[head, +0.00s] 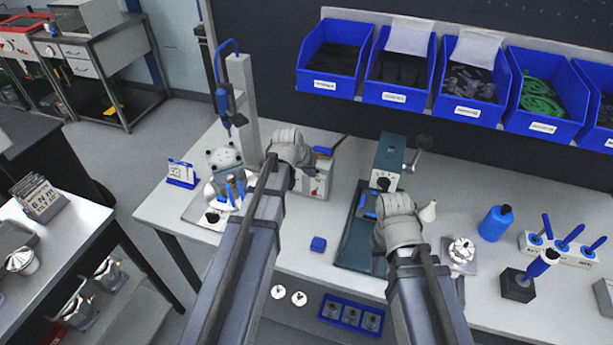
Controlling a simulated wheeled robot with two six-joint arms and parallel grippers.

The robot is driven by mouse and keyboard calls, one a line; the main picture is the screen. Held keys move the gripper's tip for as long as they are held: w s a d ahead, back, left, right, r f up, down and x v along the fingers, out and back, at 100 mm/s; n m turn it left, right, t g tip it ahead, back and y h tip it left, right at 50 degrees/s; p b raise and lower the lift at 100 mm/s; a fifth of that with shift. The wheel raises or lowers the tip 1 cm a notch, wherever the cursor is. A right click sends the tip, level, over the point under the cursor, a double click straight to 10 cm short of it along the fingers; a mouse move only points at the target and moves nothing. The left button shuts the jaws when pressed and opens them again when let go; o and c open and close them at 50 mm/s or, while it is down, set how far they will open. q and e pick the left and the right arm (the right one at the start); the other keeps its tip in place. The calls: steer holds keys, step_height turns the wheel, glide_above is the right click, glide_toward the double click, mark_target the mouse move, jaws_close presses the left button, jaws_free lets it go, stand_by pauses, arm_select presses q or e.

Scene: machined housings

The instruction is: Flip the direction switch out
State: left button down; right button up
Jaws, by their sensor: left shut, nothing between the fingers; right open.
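The direction switch itself cannot be made out. A small pale box (318,182) with red marks and a blue part on top stands behind my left gripper, which hides much of its front. A blue powered screwdriver (224,104) hangs from a grey stand (243,85) to the left. My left gripper (306,156) is shut and empty, at the near left side of the pale box; whether it touches the box cannot be told. My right gripper (384,206) is open over the green press base (352,240); its fingers are mostly hidden by its wrist.
A fixture with a metal housing (226,185) stands at the left of the bench (165,212). A green press (389,155) stands behind my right gripper. A blue bottle (494,224) and a blue-handled tool rack (562,247) are to the right. Blue bins (398,97) hang above the back.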

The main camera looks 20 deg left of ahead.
mark_target(315, 190)
step_height(315, 190, down, 4)
steer(key=b, duration=0.3)
steer(key=shift+f, duration=0.2)
arm_select(q)
steer(key=f, duration=0.1)
steer(key=f+b, duration=0.1)
steer(key=f, duration=0.3)
steer(key=shift+s+d+f, duration=0.2)
steer(key=shift+s+d, duration=0.05)
steer(key=shift+d, duration=0.15)
arm_select(e)
steer(key=shift+f, duration=0.45)
steer(key=shift+f, duration=0.1)
arm_select(q)
steer(key=shift+s+f+b, duration=0.1)
steer(key=shift+b, duration=0.25)
arm_select(e)
steer(key=shift+f, duration=0.15)
arm_select(q)
steer(key=shift+t, duration=0.3)
arm_select(e)
steer(key=shift+f, duration=0.1)
